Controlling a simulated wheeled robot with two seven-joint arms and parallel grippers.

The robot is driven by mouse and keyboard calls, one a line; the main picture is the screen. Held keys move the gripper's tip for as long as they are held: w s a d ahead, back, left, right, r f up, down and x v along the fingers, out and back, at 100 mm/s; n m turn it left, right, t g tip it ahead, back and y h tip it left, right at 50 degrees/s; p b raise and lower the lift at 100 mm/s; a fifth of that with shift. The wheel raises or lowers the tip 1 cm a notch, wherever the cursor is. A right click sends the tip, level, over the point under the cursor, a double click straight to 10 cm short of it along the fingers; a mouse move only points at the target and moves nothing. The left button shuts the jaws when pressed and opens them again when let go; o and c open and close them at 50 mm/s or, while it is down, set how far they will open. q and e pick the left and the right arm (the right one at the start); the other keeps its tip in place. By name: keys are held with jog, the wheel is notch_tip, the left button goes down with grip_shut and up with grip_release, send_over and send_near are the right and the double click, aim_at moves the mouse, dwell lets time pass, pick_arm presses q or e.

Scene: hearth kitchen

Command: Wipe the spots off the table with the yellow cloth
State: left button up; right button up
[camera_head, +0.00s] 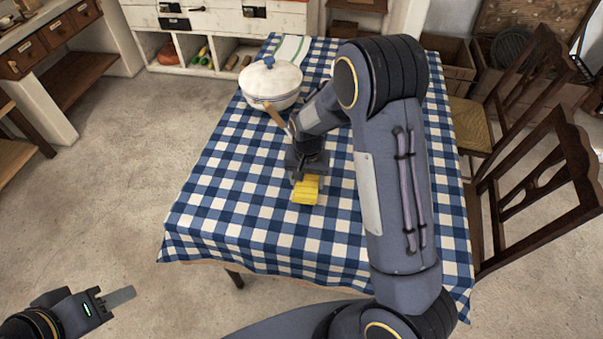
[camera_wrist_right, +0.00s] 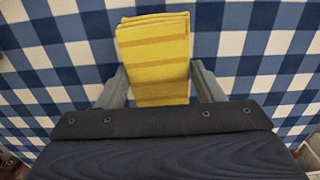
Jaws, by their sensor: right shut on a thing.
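The yellow cloth (camera_head: 305,192), folded with darker yellow stripes, is at the middle of the table (camera_head: 240,222), which is covered by a blue and white checked tablecloth. My right gripper (camera_head: 308,178) is shut on the cloth from above. In the right wrist view the cloth (camera_wrist_right: 155,50) sits between the two fingers (camera_wrist_right: 158,88), with the checked tablecloth behind it. I cannot tell whether the cloth touches the table. I cannot make out any spots; my right arm hides part of the table. My left gripper (camera_head: 118,298) is low at the left, over the floor, away from the table; its jaw opening is unclear.
A white pot (camera_head: 271,82) with a blue-knobbed lid and a wooden handle (camera_head: 277,115) stands at the table's far left. A white striped towel (camera_head: 292,48) lies at the far edge. Wooden chairs (camera_head: 545,180) stand at the right. The table's near left is clear.

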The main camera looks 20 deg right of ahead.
jog(key=shift+w+r+p, duration=0.1)
jog(key=shift+r+p, duration=0.2)
jog(key=shift+r, duration=0.3)
notch_tip(320, 180, up, 2)
jog(key=shift+r+p, duration=0.15)
jog(key=shift+p, duration=0.6)
pick_arm(q)
jog(key=shift+a+r, duration=0.35)
jog(key=shift+r, duration=0.4)
jog(key=shift+a+r, duration=0.3)
jog(key=shift+r, duration=0.45)
pick_arm(e)
jog(key=shift+r, duration=0.3)
